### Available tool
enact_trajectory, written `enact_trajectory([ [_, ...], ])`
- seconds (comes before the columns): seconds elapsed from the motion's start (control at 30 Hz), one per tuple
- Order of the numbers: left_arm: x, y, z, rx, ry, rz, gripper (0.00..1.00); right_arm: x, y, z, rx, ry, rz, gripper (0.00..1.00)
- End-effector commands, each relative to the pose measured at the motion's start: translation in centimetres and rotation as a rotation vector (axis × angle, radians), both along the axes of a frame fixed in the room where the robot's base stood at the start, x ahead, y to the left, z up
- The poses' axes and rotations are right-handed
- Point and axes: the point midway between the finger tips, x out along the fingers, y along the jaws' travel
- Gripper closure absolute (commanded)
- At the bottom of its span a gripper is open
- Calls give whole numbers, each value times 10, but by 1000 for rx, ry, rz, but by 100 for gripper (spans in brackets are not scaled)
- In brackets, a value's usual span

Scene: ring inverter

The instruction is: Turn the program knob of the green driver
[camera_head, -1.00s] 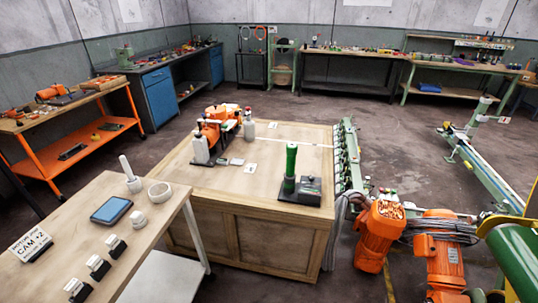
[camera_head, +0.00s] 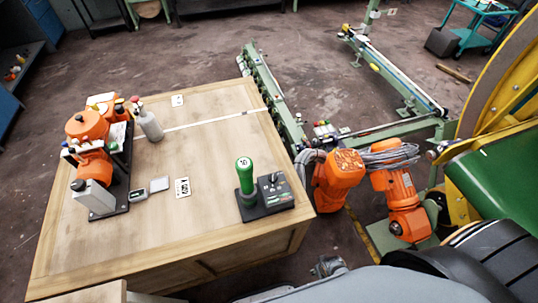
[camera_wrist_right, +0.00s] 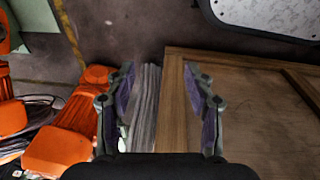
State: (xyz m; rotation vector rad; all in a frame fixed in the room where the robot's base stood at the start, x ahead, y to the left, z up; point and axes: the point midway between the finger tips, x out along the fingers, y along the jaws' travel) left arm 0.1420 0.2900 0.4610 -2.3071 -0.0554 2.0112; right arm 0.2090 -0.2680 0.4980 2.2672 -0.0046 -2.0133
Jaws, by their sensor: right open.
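The green driver (camera_head: 245,178) stands upright in its dark base near the right front corner of the wooden bench. Beside it on the same base is a dark control box (camera_head: 276,193) with a small dark knob (camera_head: 273,179) on top; its exact setting is too small to read. My right gripper (camera_wrist_right: 160,82) is open and empty in the right wrist view, with the bench's side and grey cables beyond its fingers. The driver and knob do not show there. In the head view a grey arm part of mine fills the bottom, right of and nearer than the driver. My left gripper is not in view.
The wooden bench (camera_head: 222,135) has a clear middle. Orange equipment (camera_head: 92,150), bottles and small cards stand on its left part. Orange motors (camera_head: 338,180) with grey cables and a green rail are right of the bench. A green-yellow machine (camera_head: 500,180) is far right.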

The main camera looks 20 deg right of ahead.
Motion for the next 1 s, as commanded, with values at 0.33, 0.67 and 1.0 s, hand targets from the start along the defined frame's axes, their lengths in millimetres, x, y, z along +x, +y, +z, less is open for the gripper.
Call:
enact_trajectory([
  [0.33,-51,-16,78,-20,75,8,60,120,16,194,-10,-40,65,46],
  [0.67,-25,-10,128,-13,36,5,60,194,41,313,-10,-9,189,46],
  [1.0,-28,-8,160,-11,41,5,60,280,98,377,19,100,488,46],
])
